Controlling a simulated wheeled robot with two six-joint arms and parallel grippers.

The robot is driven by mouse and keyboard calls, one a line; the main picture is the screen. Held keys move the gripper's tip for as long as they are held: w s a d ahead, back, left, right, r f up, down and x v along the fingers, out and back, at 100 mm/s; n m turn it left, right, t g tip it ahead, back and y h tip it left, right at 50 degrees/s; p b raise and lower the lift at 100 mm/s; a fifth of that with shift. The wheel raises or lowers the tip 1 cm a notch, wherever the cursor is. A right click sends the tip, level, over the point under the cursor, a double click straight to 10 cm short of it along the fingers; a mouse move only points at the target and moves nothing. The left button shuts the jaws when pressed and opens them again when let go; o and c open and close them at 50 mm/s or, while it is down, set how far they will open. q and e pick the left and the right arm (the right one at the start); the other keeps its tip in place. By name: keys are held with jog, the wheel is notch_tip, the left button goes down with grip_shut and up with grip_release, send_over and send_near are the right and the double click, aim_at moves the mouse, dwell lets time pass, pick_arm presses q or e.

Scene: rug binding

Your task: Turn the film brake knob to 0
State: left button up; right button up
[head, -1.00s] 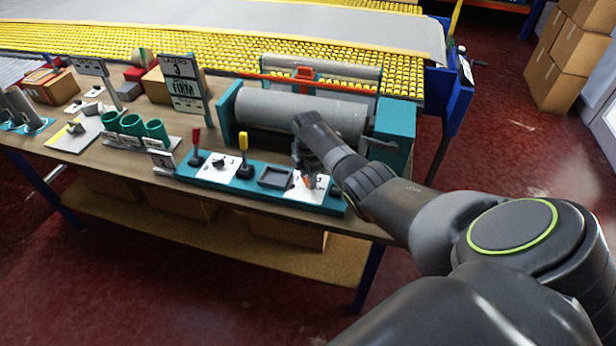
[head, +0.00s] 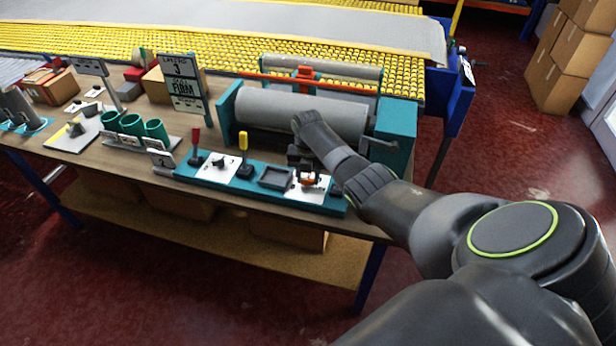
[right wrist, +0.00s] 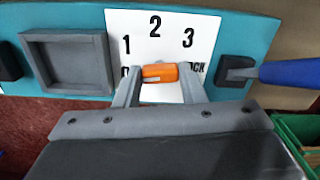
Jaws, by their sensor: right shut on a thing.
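The film brake knob is an orange bar (right wrist: 159,73) on a white dial plate (right wrist: 160,25) marked 1, 2 and 3. Lettering ending in "CK" shows at the lower right of the plate, and a partly hidden mark at the lower left. The bar lies level across the right wrist view; which end points is unclear. My right gripper (right wrist: 160,82) is shut on it, one finger at each end. In the head view, the right gripper (head: 307,175) is over the right end of the teal control panel (head: 240,188). My left gripper is not in view.
Left of the dial is a dark square tray (head: 276,177), then a yellow-handled lever (head: 243,153), a second dial plate (head: 219,167) and a red-handled lever (head: 196,148). A grey roller (head: 270,111) lies behind. In the right wrist view, a blue-handled lever (right wrist: 290,71) stands close at right.

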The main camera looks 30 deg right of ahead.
aim_at(308, 179)
jog(key=shift+w+r+n, duration=0.1)
jog(key=shift+n, duration=1)
jog(key=o, duration=1)
jog(key=shift+r+b, duration=0.7)
jog(key=shift+r, duration=8)
